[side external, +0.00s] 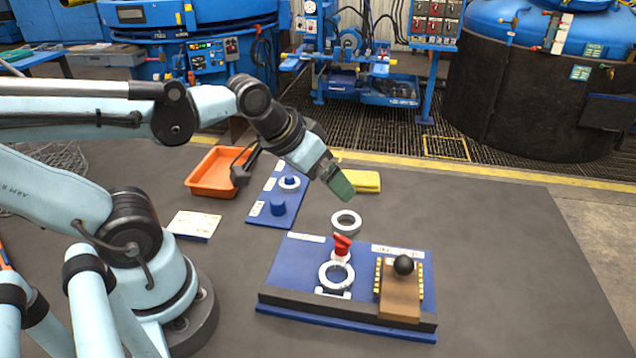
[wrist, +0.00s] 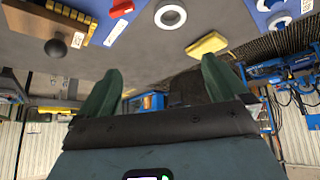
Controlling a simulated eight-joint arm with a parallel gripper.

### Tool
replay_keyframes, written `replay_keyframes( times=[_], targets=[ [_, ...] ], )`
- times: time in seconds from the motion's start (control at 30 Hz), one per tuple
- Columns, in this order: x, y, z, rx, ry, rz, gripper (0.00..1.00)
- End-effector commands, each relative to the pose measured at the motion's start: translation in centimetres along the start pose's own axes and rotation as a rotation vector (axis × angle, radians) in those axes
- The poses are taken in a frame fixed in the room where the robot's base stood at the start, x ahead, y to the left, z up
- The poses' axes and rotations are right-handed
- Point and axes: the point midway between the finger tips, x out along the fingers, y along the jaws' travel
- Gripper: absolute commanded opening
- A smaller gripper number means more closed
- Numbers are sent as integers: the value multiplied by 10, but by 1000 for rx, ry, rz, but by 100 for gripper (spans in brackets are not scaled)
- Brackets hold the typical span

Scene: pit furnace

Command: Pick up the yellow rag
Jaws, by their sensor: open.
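The yellow rag (side external: 361,181) is a small folded block lying on the dark grey table near its back edge. It also shows in the wrist view (wrist: 207,44), near the top and to the right of centre. My gripper (side external: 340,186) has green fingers and is in the air, in front of the rag's left end in the side view. In the wrist view my gripper (wrist: 160,85) has its two fingers well apart with nothing between them. The rag lies beyond the right finger there, apart from it. Part of the rag's left end is hidden by my gripper in the side view.
A grey ring (side external: 346,222) lies in front of the rag. A blue board (side external: 300,262) with a red knob and a black-knobbed lever stands nearer. A smaller blue board (side external: 264,212) and an orange tray (side external: 212,186) are to the left. The table's right side is clear.

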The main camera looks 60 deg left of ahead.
Motion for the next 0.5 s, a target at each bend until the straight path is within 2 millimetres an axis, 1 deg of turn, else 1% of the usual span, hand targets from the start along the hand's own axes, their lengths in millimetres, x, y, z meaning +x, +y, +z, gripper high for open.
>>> replay_keyframes(
  times=[0.13, 0.27, 0.5],
  targets=[
    [2, -11, -26, -300, -56, -8, 100],
    [10, -24, -52, -634, -116, -23, 100],
    [36, -58, -92, -1246, -222, -75, 100]
  ],
)
